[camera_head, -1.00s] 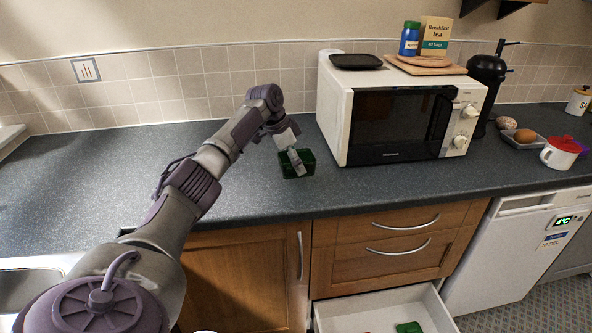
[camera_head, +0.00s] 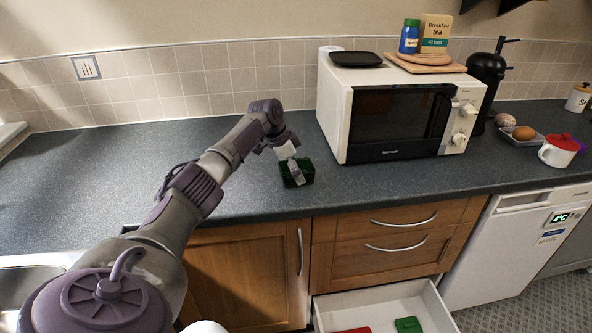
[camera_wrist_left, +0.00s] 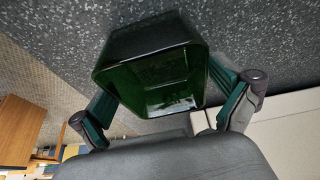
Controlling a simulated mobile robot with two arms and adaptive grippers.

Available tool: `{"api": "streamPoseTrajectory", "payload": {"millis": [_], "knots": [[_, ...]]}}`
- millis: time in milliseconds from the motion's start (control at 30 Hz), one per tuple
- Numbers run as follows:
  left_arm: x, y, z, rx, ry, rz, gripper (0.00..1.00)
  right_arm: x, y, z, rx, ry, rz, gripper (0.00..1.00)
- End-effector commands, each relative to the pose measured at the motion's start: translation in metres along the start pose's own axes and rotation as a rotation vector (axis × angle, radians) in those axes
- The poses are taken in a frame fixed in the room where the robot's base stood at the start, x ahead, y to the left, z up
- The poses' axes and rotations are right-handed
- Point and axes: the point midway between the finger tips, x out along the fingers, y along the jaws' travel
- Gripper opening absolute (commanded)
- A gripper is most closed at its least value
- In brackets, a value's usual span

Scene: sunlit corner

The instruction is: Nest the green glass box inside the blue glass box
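The green glass box (camera_head: 306,171) is at the counter, left of the microwave. My left gripper (camera_head: 296,172) comes over it from the back left. In the left wrist view the green box (camera_wrist_left: 150,75) fills the space between the two fingers (camera_wrist_left: 165,88), with a finger against each side; the gripper looks shut on it. I cannot tell whether the box touches the counter or is held just above it. No blue glass box shows in any view. My right gripper is not in view.
A white microwave (camera_head: 338,120) stands close to the right of the box. A drawer (camera_head: 423,297) is open below, with a red item (camera_head: 354,330) and a green item (camera_head: 408,325). The counter (camera_head: 80,180) is clear to the left. A sink (camera_head: 22,285) is at front left.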

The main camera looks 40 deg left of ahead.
Motion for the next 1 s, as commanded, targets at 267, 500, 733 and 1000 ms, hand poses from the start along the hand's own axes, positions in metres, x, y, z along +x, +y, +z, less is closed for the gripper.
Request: {"api": "streamPoseTrajectory", "payload": {"millis": [267,500,733,1000], "knots": [[0.002,0.000,0.001,0.001,0.001,-0.001,1.00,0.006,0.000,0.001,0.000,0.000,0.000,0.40],[-0.035,0.000,0.003,0.003,0.003,-0.005,1.00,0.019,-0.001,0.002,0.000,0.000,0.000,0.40],[-0.093,0.002,0.003,0.001,0.003,-0.004,1.00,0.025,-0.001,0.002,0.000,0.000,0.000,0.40],[-0.132,0.002,0.003,0.000,0.002,-0.001,1.00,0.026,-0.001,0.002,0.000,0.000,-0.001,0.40]]}}
